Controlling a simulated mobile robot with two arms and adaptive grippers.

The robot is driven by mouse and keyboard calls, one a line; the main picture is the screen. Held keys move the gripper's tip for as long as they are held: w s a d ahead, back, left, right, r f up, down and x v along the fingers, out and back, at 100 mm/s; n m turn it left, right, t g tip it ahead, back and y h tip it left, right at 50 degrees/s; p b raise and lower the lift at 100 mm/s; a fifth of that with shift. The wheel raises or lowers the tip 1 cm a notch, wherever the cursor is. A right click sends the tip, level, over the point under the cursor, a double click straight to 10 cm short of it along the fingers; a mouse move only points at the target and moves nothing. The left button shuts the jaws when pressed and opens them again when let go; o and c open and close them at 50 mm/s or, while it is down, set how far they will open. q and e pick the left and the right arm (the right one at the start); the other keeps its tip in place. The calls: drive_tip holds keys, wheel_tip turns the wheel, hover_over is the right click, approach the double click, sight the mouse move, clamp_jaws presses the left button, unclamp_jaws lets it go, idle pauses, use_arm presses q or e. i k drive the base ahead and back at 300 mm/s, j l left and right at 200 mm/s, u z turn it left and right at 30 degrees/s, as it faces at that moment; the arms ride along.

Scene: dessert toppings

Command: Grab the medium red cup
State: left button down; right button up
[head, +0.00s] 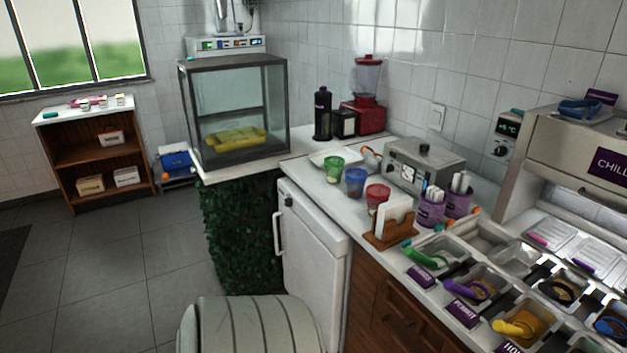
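A red cup (377,195) stands upright on the white counter. It is the nearest in a row of cups, with a blue cup (355,181) and a green cup (334,169) behind it to the left. The napkin holder (388,236) stands just in front of the red cup and close to its lower right side. No size marking on the cups is readable. Neither of my grippers shows in the head view.
A metal machine (425,167) stands behind the cups. Purple holders (431,213) and topping bins (470,288) are to the right. A glass case (235,110) stands at the left. A white fridge (312,262) is below the counter. Open floor (110,270) lies at the left.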

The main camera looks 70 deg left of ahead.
sight(376, 194)
drive_tip(key=u, duration=1.9)
